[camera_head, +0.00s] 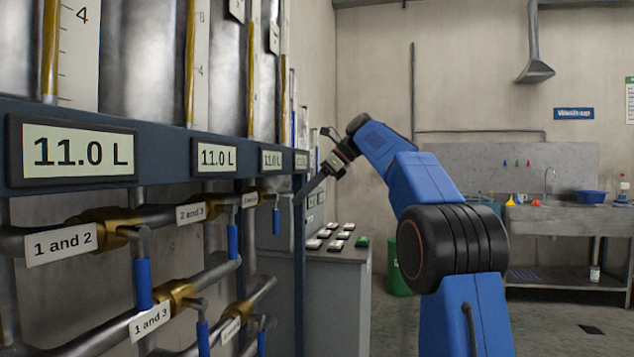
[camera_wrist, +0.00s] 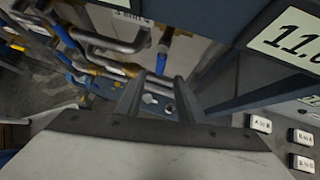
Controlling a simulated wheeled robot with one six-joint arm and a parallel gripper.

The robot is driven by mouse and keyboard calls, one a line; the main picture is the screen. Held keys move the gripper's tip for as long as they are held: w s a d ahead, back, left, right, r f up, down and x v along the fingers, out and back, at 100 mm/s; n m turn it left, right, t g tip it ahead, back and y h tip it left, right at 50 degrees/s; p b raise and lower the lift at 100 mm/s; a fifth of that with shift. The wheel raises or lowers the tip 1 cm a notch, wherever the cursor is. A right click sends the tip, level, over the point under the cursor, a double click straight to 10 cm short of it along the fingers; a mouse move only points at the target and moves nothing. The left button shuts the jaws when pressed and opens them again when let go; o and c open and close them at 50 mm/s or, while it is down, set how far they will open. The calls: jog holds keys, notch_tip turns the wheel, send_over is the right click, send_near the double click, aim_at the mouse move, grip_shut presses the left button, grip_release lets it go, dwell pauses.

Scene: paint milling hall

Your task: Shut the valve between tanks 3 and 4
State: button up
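Brass valves with blue lever handles sit on pipes below a row of tanks in the head view. The farthest upper valve (camera_head: 266,197) has a blue handle (camera_head: 276,221) hanging down across its pipe; its tag (camera_head: 250,200) is too small to read surely. My gripper (camera_head: 303,199) is just right of that valve, apart from it in the picture. In the wrist view my gripper (camera_wrist: 158,85) shows two fingers spread with a gap between them. A blue handle (camera_wrist: 161,62) shows beyond the fingertips; I cannot tell if they touch it.
Nearer valves tagged "1 and 2" (camera_head: 60,245), "2 and 3" (camera_head: 191,213) and "1 and 3" (camera_head: 150,321) also have blue handles. Level displays (camera_head: 80,152) read 11.0 L. A grey console (camera_head: 335,290) with several buttons stands behind.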

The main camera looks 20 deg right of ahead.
jog(key=v, duration=0.6)
dwell(0.4)
jog(key=s+a+f+n+h, duration=0.25)
jog(key=s+f+n, duration=0.25)
jog(key=s+f, duration=0.4)
jog(key=s+a+f+n+h, duration=0.2)
jog(key=s+a+f+n, duration=0.4)
jog(key=s, duration=0.6)
jog(key=s+d+f+n+h, duration=0.2)
jog(key=s+f+n, duration=0.4)
jog(key=s+f, duration=0.6)
jog(key=s+d+f+n+t+h, duration=0.1)
jog(key=s+f+n, duration=0.5)
jog(key=s+f, duration=0.6)
notch_tip(320, 180, down, 6)
jog(key=shift+s+d+f+h, duration=0.1)
jog(key=shift+s+d+h, duration=0.05)
jog(key=shift+d+h, duration=0.2)
